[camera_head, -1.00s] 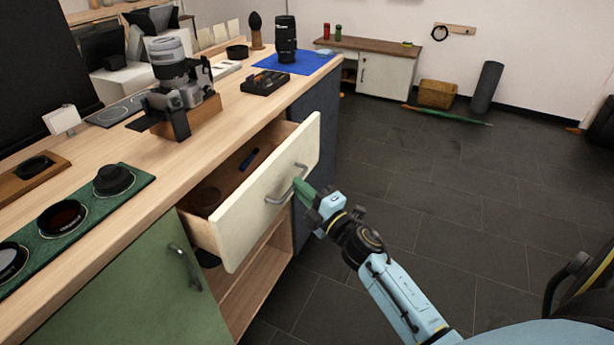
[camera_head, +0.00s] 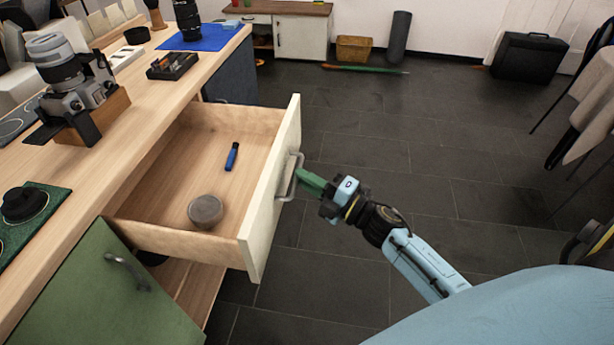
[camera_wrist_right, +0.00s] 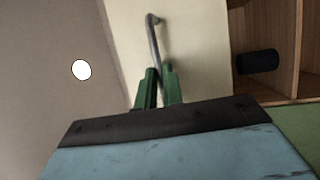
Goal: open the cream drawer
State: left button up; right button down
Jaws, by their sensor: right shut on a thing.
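The cream drawer (camera_head: 270,205) is pulled well out of the wooden counter in the head view. Inside it lie a round grey lidded thing (camera_head: 205,211) and a small blue object (camera_head: 232,157). My right gripper (camera_head: 302,178) is shut on the drawer's grey bar handle (camera_head: 290,178). In the right wrist view the green fingers (camera_wrist_right: 158,88) are around the lower part of the handle (camera_wrist_right: 152,35), in front of the cream drawer front (camera_wrist_right: 195,40). My left gripper is not in view.
A green cabinet door (camera_head: 105,290) with a handle is left of the drawer. A camera on a wooden stand (camera_head: 75,85) and a blue mat (camera_head: 205,38) are on the counter. Dark tiled floor (camera_head: 400,150) is open to the right.

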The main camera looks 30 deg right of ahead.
dwell(0.3)
jog(key=c, duration=1.5)
grip_release()
jog(key=shift+s+d, duration=0.1)
